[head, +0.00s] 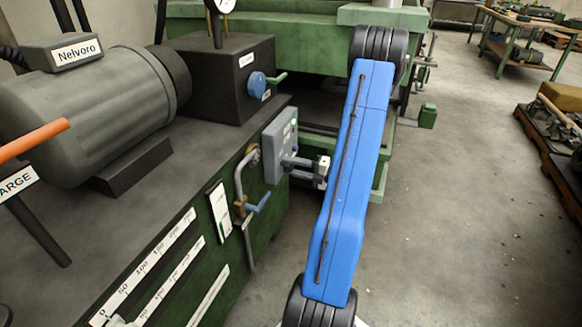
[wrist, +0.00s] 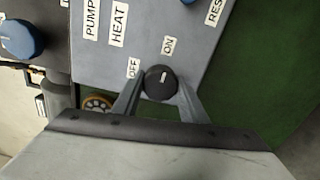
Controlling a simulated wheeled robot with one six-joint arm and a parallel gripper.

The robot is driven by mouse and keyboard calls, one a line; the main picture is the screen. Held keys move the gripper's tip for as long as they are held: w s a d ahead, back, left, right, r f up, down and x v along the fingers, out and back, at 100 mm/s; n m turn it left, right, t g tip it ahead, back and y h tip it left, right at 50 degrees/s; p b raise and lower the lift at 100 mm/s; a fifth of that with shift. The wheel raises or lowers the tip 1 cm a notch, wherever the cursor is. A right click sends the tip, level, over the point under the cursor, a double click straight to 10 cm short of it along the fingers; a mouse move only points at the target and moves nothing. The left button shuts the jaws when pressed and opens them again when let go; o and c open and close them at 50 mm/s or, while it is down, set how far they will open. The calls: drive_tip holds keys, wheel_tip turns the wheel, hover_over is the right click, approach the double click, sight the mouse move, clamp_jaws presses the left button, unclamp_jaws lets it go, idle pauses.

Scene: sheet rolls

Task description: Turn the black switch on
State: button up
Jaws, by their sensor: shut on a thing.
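The black switch (wrist: 161,82) is a round knob on the grey control panel (wrist: 190,55), with a white pointer line. OFF is printed to its left and ON above it, slightly right. The pointer line points up and slightly right, nearer ON than OFF. My gripper (wrist: 160,96) is shut on the knob, one finger on each side. In the head view my gripper (head: 297,164) reaches the front of the panel (head: 280,146) from the right. The switch itself cannot be made out there.
PUMP and HEAT labels sit on the panel's upper left in the wrist view. A blue knob (wrist: 18,38) is at the far left. A pipe with a blue handle (head: 258,201) runs below left of the panel. Open floor (head: 455,200) lies to the right.

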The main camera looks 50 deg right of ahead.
drive_tip(key=o, duration=1.1)
drive_tip(key=shift+c, duration=0.2)
drive_tip(key=v, duration=1.7)
drive_tip(key=shift+s, duration=0.2)
drive_tip(key=shift+d, duration=0.1)
